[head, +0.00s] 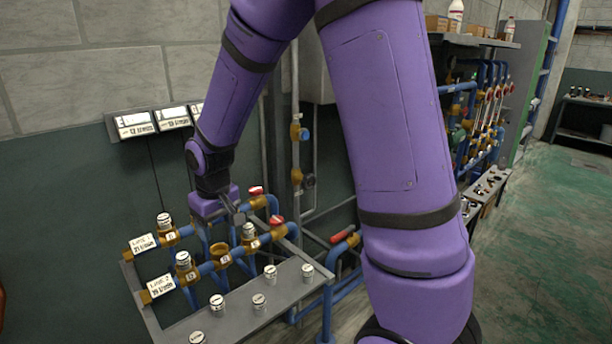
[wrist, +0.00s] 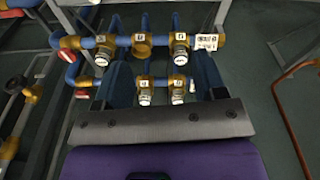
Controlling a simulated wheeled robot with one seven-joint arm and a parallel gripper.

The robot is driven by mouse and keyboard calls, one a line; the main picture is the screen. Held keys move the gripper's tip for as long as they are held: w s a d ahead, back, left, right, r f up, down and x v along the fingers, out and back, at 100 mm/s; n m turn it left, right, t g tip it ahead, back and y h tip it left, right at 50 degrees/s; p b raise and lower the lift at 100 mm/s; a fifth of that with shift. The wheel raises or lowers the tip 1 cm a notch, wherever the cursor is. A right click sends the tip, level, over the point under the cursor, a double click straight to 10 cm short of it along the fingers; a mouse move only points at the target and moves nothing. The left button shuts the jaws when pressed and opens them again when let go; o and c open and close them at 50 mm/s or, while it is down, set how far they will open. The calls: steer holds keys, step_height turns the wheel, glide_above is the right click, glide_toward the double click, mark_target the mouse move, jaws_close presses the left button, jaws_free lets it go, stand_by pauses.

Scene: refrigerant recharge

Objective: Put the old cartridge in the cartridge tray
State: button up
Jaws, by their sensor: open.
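Several small white-and-grey cartridges stand in brass fittings on two blue pipe rows. One stands beside the Line 2 tag (head: 183,262), another on the Line 1 row (head: 165,222). A Line 2 fitting (head: 219,250) looks empty, and it also shows in the wrist view (wrist: 141,44). My gripper (head: 236,213) is over the rear row. In the wrist view my gripper (wrist: 163,78) is open, with two cartridges (wrist: 145,92) (wrist: 178,92) visible between its dark fingers, neither held. I cannot tell which cartridge is the old one. No tray is clearly identifiable.
A grey shelf (head: 240,322) in front of the pipes bears several loose cartridges. Red-handled valves (head: 277,220) flank the rows at right. Three label displays (head: 135,124) hang on the wall. A bench (head: 487,185) with small items stands right. Green floor (head: 555,250) is clear.

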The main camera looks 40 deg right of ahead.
steer(key=s+d+r+m+t, duration=0.1)
steer(key=s+d+r+t, duration=0.15)
steer(key=s+r, duration=1)
steer(key=s+d+r, duration=0.1)
steer(key=s+r, duration=0.2)
steer(key=s, duration=0.3)
steer(key=s+d+r+t, duration=0.1)
steer(key=s+r, duration=0.3)
steer(key=s, duration=0.2)
steer(key=shift+s+m, duration=0.35)
steer(key=shift+m, duration=0.05)
steer(key=shift+r, duration=0.2)
step_height(320, 180, up, 7)
steer(key=shift+f, duration=0.15)
